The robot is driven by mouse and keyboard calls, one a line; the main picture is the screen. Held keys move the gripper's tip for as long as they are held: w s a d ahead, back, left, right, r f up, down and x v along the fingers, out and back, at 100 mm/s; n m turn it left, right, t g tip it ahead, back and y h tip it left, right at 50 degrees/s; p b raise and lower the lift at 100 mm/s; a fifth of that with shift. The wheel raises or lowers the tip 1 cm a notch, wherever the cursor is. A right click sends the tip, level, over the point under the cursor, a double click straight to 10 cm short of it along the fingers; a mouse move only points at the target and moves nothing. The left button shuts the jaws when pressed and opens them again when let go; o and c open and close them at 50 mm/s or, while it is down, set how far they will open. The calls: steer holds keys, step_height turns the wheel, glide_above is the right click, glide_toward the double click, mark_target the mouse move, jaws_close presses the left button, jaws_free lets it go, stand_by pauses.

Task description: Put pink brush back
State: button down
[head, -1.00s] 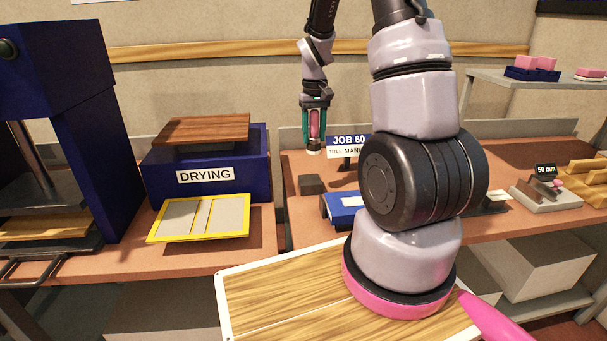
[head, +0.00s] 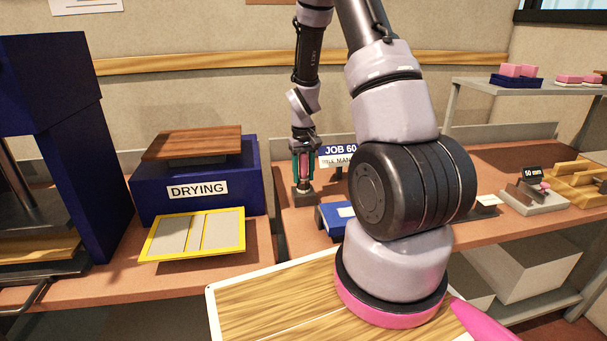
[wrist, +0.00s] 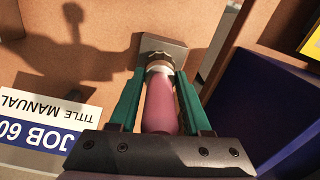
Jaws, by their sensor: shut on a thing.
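My gripper (head: 303,172) is shut on the pink brush (wrist: 160,106), with one teal finger on each side of its handle. The brush hangs upright, bristle end down. The small dark grey block (head: 304,197) on the bench is directly below it in the head view. In the wrist view the brush's lower end is over the grey block (wrist: 176,50) and covers part of it. I cannot tell whether the brush is in the block, touching it or just above it.
The JOB 60 sign (head: 338,152) stands close to the right of my gripper. The blue DRYING box (head: 150,205) and a yellow-framed panel (head: 155,245) are left.

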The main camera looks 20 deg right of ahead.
steer(key=shift+f, duration=0.1)
steer(key=shift+c, duration=1.8)
jaws_free()
step_height(320, 180, up, 12)
steer(key=shift+f, duration=0.1)
steer(key=s+a+r+m+t+y, duration=0.1)
steer(key=s+a+r+m+t, duration=0.1)
steer(key=s+r, duration=0.9)
steer(key=s+a+r+m+t+y, duration=0.1)
steer(key=s+a+r+t, duration=0.4)
steer(key=s+r, duration=0.5)
step_height(320, 180, up, 4)
steer(key=shift+s+a+f+m, duration=0.15)
steer(key=shift+s+a+m, duration=0.25)
steer(key=shift+a, duration=0.15)
steer(key=shift+w, duration=0.1)
